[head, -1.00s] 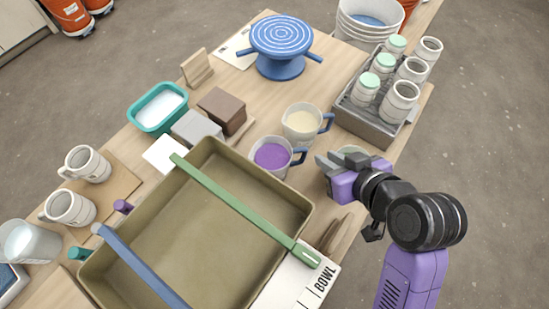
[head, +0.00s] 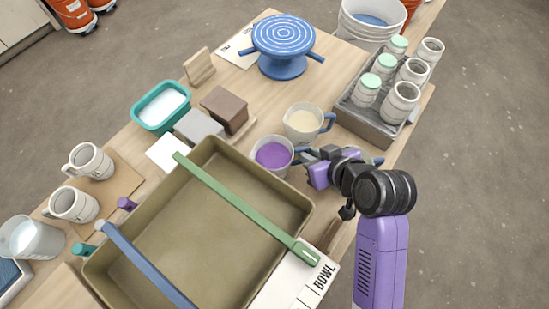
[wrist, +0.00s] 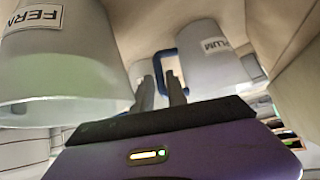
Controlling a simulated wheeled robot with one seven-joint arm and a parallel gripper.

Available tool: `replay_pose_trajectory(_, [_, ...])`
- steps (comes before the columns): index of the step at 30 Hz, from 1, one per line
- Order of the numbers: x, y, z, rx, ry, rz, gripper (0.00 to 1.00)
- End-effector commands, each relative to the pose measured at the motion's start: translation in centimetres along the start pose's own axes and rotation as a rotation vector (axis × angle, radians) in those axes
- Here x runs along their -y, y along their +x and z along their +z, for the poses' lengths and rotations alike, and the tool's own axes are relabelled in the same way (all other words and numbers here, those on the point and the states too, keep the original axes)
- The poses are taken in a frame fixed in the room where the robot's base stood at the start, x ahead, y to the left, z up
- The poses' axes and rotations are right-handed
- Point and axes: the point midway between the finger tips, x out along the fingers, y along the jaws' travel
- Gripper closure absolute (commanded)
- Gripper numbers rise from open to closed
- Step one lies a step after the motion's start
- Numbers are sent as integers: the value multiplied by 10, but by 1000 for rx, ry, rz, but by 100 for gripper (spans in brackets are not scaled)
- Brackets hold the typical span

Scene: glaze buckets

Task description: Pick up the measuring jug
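A jug marked FERN (wrist: 65,75) is large and close on the left. My gripper (head: 306,157) is beside the purple jug on its handle side. Its fingers (wrist: 160,90) are apart, at the handle; whether they touch it I cannot tell.
A large olive basin (head: 150,240) with a green stick (head: 245,208) and a blue stick (head: 145,265) across it lies left of my gripper. A grey crate (head: 365,128) of jars is behind right. A blue turntable (head: 283,45) stands at the back.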

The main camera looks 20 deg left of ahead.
Motion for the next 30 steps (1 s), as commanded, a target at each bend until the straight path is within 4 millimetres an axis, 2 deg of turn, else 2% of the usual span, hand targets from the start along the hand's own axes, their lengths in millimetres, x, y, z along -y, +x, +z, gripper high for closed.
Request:
replay_pose_trajectory(7, [0,2,0,-1,0,0,82])
replay_pose_trajectory(10, [0,2,0,-1,0,0,100])
replay_pose_trajectory(30, [0,2,0,-1,0,0,100])
